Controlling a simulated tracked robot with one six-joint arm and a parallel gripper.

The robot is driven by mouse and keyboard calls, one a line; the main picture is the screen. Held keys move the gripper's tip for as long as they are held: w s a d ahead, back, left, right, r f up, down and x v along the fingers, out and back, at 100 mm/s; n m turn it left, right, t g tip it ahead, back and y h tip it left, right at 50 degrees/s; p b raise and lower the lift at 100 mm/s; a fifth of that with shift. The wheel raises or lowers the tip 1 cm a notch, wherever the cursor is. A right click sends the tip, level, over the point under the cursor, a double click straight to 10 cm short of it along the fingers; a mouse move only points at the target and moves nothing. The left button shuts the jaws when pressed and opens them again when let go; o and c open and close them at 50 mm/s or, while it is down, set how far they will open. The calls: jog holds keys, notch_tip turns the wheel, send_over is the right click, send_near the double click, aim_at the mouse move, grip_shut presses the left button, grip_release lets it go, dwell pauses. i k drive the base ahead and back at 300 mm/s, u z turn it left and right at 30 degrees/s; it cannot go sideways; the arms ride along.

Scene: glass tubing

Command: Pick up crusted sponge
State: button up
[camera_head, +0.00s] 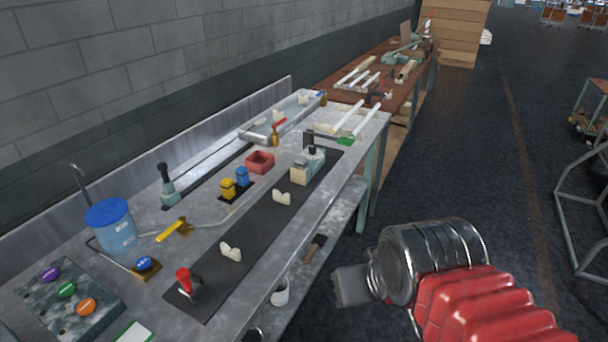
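I cannot pick out the crusted sponge for certain. A small brownish-yellow block (147,273) with a blue round top lies at the near left of the metal bench (215,205). A pale cream block (300,172) stands farther back on the bench's dark mat (262,212); either could be a sponge, but both are too small to tell. My gripper (350,287) is a grey block at the end of my silver wrist and red sleeve. It is off the bench's right edge, apart from both blocks. Its fingers cannot be made out.
A blue-lidded bucket (112,232), a yellow-handled tool (174,229), a red box (260,162) and a red-topped item (184,283) stand on the bench. A dark board with coloured knobs (50,300) is at the near left. Open floor (480,190) lies to the right.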

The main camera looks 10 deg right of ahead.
aim_at(301, 162)
jog(key=z, duration=1.45)
jog(key=i, duration=2.05)
jog(key=u, duration=0.45)
